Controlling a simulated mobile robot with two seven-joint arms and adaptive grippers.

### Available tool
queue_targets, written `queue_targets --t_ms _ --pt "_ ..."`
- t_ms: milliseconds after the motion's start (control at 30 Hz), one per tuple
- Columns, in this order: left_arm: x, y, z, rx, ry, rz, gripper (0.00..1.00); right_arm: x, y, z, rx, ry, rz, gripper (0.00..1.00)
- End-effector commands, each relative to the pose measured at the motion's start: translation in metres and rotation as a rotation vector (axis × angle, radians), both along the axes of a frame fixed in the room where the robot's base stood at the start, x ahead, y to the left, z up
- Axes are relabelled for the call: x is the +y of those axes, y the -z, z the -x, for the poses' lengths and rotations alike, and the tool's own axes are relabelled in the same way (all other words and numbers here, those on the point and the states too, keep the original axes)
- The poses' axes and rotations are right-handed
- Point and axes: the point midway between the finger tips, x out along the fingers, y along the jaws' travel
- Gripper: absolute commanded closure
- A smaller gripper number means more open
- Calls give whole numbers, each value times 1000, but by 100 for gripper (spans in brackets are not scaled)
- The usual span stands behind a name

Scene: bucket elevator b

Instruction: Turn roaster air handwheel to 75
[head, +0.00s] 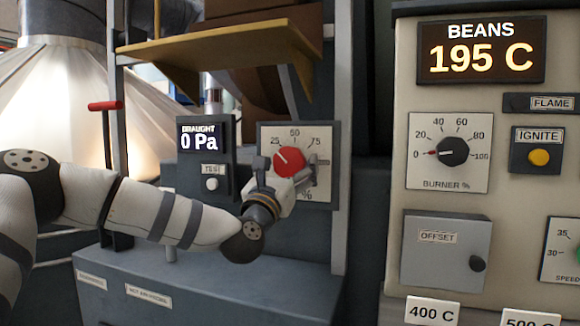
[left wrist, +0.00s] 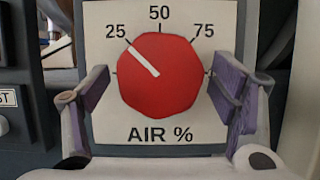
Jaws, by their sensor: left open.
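The red air handwheel (head: 289,161) sits on a white dial plate (head: 327,136) in the middle of the head view. In the left wrist view the red handwheel (left wrist: 160,76) fills the centre, above the label AIR %. Its white pointer line points up and left, close to the 25 mark. My left gripper (head: 288,178) is in front of the plate, and its fingers hide part of it. In the left wrist view my left gripper (left wrist: 158,95) is open, with one purple-padded finger on each side of the handwheel. Gaps show between both pads and the wheel. My right gripper is not in view.
A draught display (head: 199,139) reading 0 Pa, with a test button (head: 212,184), is left of the dial. A yellow shelf (head: 220,45) overhangs above. A roaster panel (head: 400,185) with a burner knob (head: 453,152) stands to the right. A red-handled lever (head: 105,106) is at left.

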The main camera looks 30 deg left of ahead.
Motion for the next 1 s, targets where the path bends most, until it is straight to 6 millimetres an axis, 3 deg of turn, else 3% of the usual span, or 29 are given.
queue_targets --t_ms 300,500,533,1000 --pt "1 -2 -5 1 1 0 21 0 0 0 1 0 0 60" --pt "1 -2 -5 1 0 0 66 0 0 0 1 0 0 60" --pt "1 -2 -5 1 0 0 70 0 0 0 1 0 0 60" --pt "2 -4 -4 23 -1 -102 69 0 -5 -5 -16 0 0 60"
